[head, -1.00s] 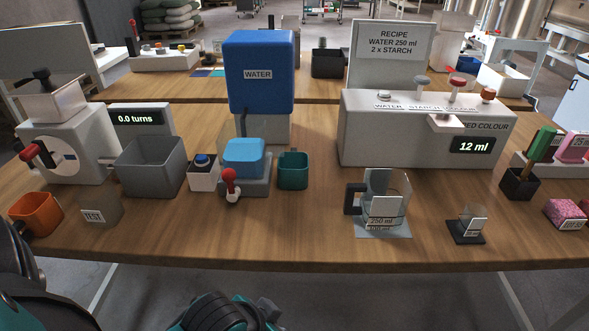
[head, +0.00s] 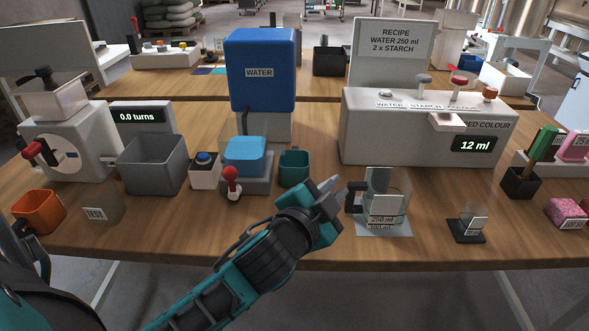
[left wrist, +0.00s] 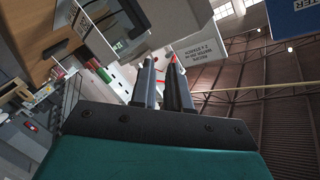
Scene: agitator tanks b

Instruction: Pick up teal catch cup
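The teal catch cup (head: 293,169) stands upright on the table, just right of the blue water dispenser's base. My left gripper (head: 335,192) is in front of the cup and to its right, apart from it, close to the handle of the glass measuring jug (head: 384,207). In the left wrist view its two dark fingers (left wrist: 161,65) are apart with a narrow empty gap between them. That view is tilted and does not show the cup. My right gripper is in neither view.
A grey bin (head: 153,166) and a blue-button box (head: 204,170) stand left. A white dosing machine (head: 390,140) stands right. Bare table lies in front of the cup.

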